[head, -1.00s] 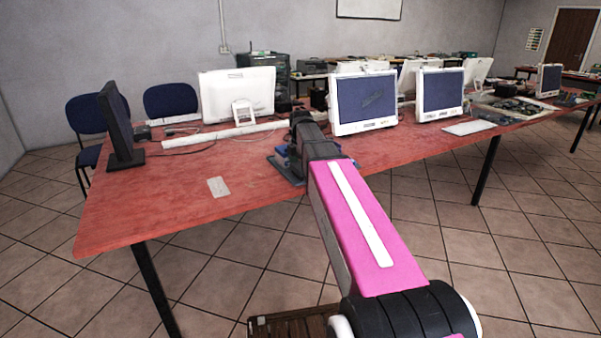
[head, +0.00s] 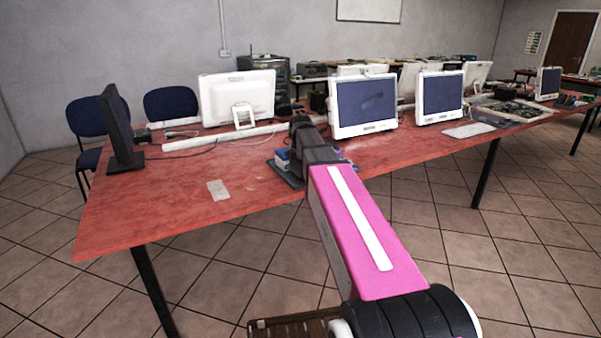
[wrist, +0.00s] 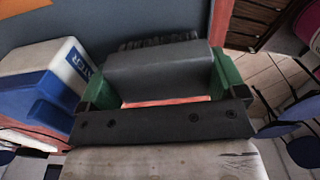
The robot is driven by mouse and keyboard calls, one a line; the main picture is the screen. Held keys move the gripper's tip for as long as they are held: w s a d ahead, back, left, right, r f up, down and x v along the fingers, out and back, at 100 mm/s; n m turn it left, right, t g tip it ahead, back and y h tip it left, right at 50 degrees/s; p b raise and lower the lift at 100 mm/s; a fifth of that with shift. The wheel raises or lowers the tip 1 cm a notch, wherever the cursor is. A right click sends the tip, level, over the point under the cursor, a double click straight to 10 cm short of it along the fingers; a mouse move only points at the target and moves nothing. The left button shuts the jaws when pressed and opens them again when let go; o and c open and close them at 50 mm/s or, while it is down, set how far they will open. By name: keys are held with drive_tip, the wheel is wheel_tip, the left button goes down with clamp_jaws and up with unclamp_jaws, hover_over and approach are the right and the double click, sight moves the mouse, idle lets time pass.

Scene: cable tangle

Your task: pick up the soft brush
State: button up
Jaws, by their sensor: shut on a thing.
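A grey block with a dark ridged edge (wrist: 160,75), which looks like the soft brush, sits between the green fingers of my gripper (wrist: 160,88) in the wrist view. The fingers are shut on its two ends. The bristles cannot be made out clearly. In the head view my pink arm reaches over the red table, and its dark end hides the brush and the fingers.
A blue and white box (wrist: 45,85) lies close to the left finger, on a grey-blue mat (head: 287,177). The red table (head: 130,218) carries a dark monitor (head: 118,130), white monitors (head: 363,103) and a pale flat piece (head: 218,190). The front left of the table is mostly clear.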

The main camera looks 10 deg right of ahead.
sight(300, 168)
wheel_tip(300, 168, up, 4)
drive_tip(key=shift+s+a+f, duration=0.1)
drive_tip(key=shift+a, duration=0.05)
drive_tip(key=s+a+r, duration=0.6)
drive_tip(key=a, duration=0.3)
drive_tip(key=shift+a+r, duration=0.2)
drive_tip(key=shift+r, duration=0.05)
drive_tip(key=shift+s, duration=0.1)
